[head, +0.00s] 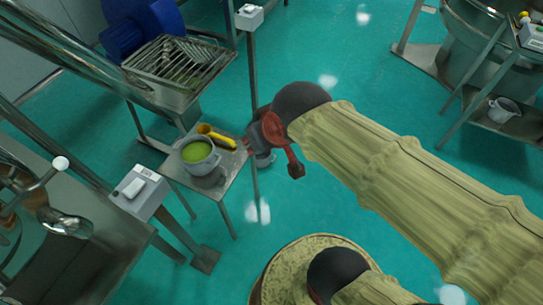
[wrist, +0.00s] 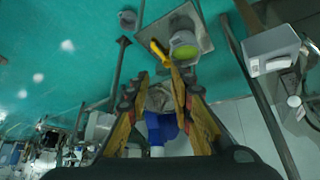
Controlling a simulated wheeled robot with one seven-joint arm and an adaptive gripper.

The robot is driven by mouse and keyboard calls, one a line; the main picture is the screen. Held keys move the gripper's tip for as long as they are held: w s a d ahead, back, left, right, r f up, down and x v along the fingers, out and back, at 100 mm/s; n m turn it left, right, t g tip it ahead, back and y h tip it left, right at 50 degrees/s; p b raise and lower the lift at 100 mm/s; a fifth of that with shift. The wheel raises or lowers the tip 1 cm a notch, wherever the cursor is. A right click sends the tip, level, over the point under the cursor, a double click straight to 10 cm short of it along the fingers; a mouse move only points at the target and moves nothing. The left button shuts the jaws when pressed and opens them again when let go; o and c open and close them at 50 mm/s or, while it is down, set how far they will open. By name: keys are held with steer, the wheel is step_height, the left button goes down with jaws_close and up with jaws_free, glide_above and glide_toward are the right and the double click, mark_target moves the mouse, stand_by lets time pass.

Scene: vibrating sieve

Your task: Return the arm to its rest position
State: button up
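My arm, in a beige ribbed sleeve, reaches in from the right of the head view. My gripper (head: 279,160), red and black, is above the teal floor, just right of the small metal table (head: 218,182). In the wrist view the two fingers of my gripper (wrist: 160,82) stand apart with nothing between them. A grey pot (head: 201,165) with green contents sits on the small table, and a yellow scoop (head: 222,139) lies behind it. Both also show in the wrist view, the pot (wrist: 184,51) and the scoop (wrist: 160,54), beyond the fingertips.
A metal grate (head: 178,60) over a tray stands behind the small table, beside a blue machine part (head: 140,27). A thin metal post (head: 253,110) rises close to my gripper. A grey switch box (head: 139,190) is at left.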

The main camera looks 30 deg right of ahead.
steer(key=s+g, duration=0.1)
steer(key=s, duration=0.5)
steer(key=shift+s+r, duration=0.15)
steer(key=shift+r, duration=0.3)
steer(key=shift+a, duration=0.1)
stand_by(0.5)
